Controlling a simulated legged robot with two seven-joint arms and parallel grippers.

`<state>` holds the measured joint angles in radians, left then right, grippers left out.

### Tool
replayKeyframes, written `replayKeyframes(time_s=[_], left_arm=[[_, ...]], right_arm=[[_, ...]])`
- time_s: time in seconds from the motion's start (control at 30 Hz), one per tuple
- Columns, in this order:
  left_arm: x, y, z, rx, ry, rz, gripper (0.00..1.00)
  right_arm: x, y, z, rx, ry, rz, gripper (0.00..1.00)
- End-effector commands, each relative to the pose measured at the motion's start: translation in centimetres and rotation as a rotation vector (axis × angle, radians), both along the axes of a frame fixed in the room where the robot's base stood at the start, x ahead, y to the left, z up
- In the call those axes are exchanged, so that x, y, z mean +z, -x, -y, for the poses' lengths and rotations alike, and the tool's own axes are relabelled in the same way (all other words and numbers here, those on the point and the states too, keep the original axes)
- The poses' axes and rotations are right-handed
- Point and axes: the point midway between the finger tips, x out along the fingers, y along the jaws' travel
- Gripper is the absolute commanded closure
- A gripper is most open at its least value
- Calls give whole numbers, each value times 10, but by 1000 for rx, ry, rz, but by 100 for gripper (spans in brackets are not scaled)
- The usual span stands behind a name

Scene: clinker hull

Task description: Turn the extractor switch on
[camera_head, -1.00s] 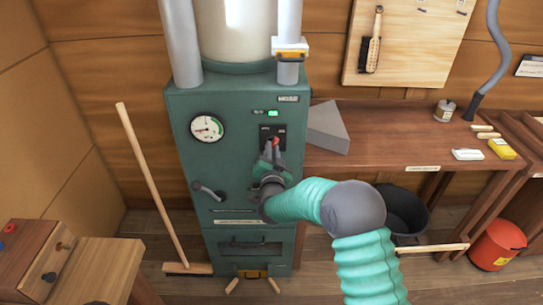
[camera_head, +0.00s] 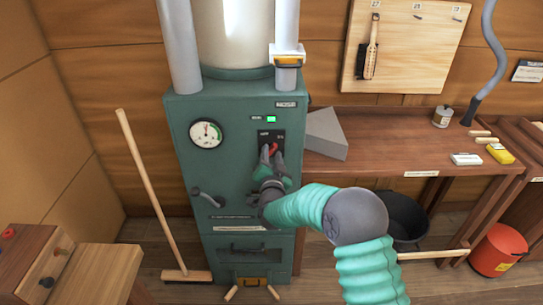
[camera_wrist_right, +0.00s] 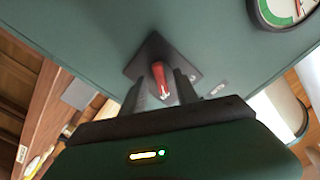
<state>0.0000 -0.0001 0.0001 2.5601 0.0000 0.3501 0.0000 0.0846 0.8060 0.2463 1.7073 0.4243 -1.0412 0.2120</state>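The extractor switch is a red handle (camera_head: 274,148) on a black plate (camera_head: 264,134) on the front of the green cabinet (camera_head: 230,170). In the right wrist view the red handle (camera_wrist_right: 160,79) stands between the two dark fingers of my right gripper (camera_wrist_right: 164,90), with its black plate behind. The fingers are apart, one on each side of the handle; I cannot tell whether either touches it. In the head view my right gripper (camera_head: 271,157) is at the switch and partly covers it. My left gripper is in neither view.
A green lamp (camera_head: 271,119) is lit above the switch. A round gauge (camera_head: 206,133) and a lever (camera_head: 208,197) are to the left. A wooden bench (camera_head: 400,135) with a grey wedge (camera_head: 326,134) stands at right. A broom (camera_head: 150,190) leans at left.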

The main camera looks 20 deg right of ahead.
Motion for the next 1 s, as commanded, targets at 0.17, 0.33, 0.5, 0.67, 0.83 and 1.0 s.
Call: replayKeyframes(time_s=[0.17,0.33,0.5,0.67,0.83,1.0], left_arm=[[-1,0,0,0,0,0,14],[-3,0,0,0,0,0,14],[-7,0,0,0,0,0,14],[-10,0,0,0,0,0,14],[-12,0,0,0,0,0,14],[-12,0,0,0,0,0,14]], right_arm=[[-1,2,-2,2,0,-3,64],[-2,29,-9,4,1,-4,64],[-3,77,-23,5,2,-4,64],[-3,121,-36,4,0,-2,64],[-3,152,-44,3,-1,-2,64],[-3,162,-46,0,0,-1,64]])
